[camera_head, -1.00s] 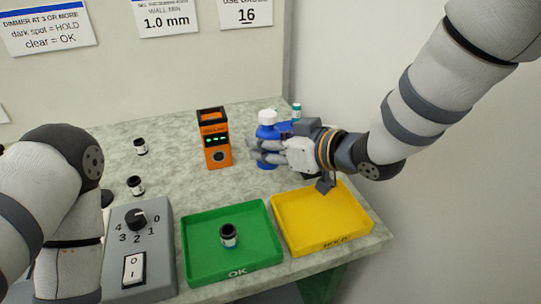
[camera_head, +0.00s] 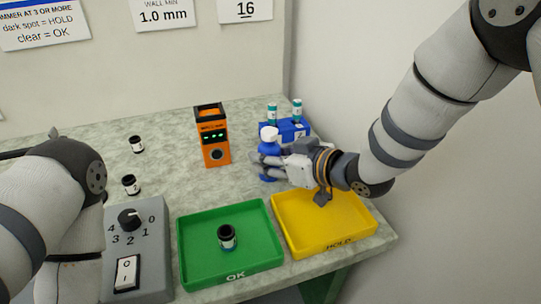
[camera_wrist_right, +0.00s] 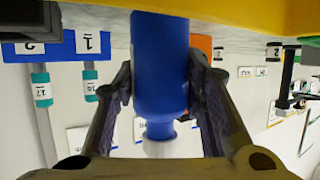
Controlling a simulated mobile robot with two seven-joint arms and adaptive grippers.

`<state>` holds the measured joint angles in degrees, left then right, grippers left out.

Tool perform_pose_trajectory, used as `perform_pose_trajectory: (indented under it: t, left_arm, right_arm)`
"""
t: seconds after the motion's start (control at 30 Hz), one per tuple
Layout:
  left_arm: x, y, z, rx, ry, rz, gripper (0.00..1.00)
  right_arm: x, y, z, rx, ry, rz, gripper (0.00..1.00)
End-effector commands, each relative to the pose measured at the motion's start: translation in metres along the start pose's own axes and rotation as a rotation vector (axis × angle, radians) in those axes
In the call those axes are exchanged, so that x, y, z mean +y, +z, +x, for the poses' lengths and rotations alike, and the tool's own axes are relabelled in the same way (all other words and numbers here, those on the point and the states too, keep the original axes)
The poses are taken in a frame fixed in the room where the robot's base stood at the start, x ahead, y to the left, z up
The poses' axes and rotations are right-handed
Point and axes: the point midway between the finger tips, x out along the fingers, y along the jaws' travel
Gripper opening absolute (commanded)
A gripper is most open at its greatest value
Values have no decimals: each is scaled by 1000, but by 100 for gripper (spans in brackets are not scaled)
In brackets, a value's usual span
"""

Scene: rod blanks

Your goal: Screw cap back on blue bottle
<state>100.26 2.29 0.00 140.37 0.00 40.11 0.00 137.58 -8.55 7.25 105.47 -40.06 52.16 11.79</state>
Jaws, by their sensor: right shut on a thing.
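The blue bottle (camera_head: 268,147) is upright near the back edge of the yellow tray, with a white top (camera_head: 268,131). My right gripper (camera_head: 262,163) is shut around the bottle's body from the right. In the right wrist view the bottle (camera_wrist_right: 160,65) shows upside down between the two fingers, with its narrower blue neck and a pale white piece (camera_wrist_right: 158,149) at its end. I cannot tell how tightly the white piece sits, or whether the bottle touches the table. My left arm is at the left; its gripper is out of view.
A blue rack (camera_head: 297,131) with teal-capped tubes stands behind the bottle. An orange device (camera_head: 212,140) stands left of it. Green tray (camera_head: 196,268) with a vial (camera_head: 227,238), yellow tray (camera_head: 359,237) and grey switch box (camera_head: 153,264) line the front. Two vials stand at left.

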Motion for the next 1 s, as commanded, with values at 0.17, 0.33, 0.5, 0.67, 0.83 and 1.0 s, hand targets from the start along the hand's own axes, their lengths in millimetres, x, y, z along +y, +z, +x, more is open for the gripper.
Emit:
perform_pose_trajectory:
  t: [0.17, 0.33, 0.5, 0.67, 0.83, 1.0]
  left_arm:
    - [0, 0, 1, -2, 0, 0, 48]
    - [0, 0, 1, -2, 0, 0, 48]
    - [0, 0, 1, -2, 0, 0, 48]
    - [0, -1, -2, 5, 0, 0, 48]
    - [0, -8, -13, 39, 2, 0, 48]
    - [1, -15, -23, 73, 3, 1, 48]
  right_arm:
    - [0, 3, 1, 1, 0, 1, 0]
    - [0, 3, 1, 1, 0, 0, 58]
    - [0, 3, 1, 1, 0, 0, 58]
    - [0, -3, -3, 2, 2, -2, 58]
    - [1, -7, -40, 7, 5, -4, 58]
    - [1, -7, -82, 7, 5, -4, 58]
